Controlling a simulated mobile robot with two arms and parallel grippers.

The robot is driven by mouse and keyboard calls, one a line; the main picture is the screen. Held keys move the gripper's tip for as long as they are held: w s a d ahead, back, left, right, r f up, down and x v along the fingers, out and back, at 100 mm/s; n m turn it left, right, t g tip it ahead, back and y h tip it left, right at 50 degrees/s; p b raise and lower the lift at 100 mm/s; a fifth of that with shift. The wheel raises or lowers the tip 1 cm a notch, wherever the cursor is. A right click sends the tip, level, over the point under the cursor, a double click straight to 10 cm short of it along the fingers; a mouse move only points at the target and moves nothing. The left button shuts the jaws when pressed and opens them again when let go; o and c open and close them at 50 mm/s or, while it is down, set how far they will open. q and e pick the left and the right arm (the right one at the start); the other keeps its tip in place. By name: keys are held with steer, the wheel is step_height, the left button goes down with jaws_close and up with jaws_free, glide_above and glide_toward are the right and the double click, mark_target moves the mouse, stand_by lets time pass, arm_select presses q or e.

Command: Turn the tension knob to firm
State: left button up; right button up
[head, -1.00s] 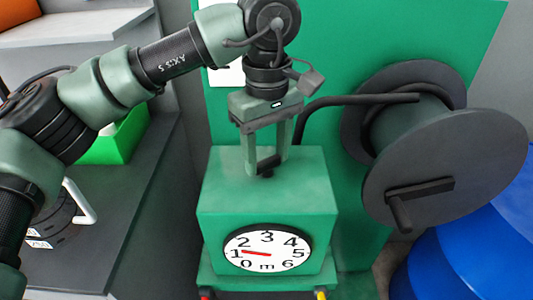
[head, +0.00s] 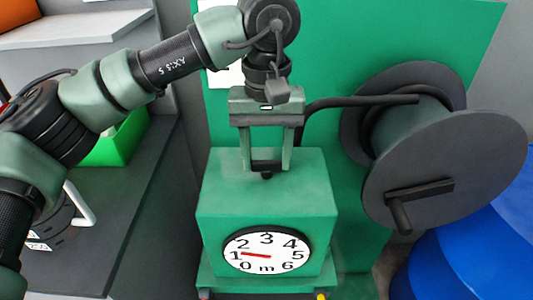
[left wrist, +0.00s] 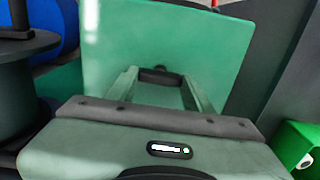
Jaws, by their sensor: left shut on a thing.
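A green box (head: 222,195) with a round white dial (head: 265,243) stands in the middle of the head view. The dial's red needle points near 1. My left gripper (head: 267,164) reaches straight down onto the box's top. It is shut on a small dark knob there, with one finger on each side. The knob (left wrist: 160,76) also shows between the fingertips in the left wrist view. The fingers hide part of it, and I cannot read any setting marks around it. My right gripper is not in view.
A large dark reel (head: 450,165) with a crank handle stands right of the box, and a dark cable runs behind my gripper. A blue drum (head: 490,255) is at the lower right. A grey bench (head: 120,230) with a green bin (head: 122,140) is at left.

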mark_target(267, 162)
arm_select(q)
steer(key=shift+s+f, duration=0.1)
stand_by(0.3)
steer(key=o, duration=1.4)
steer(key=shift+r, duration=0.2)
step_height(267, 162, up, 8)
steer(key=shift+f, duration=0.2)
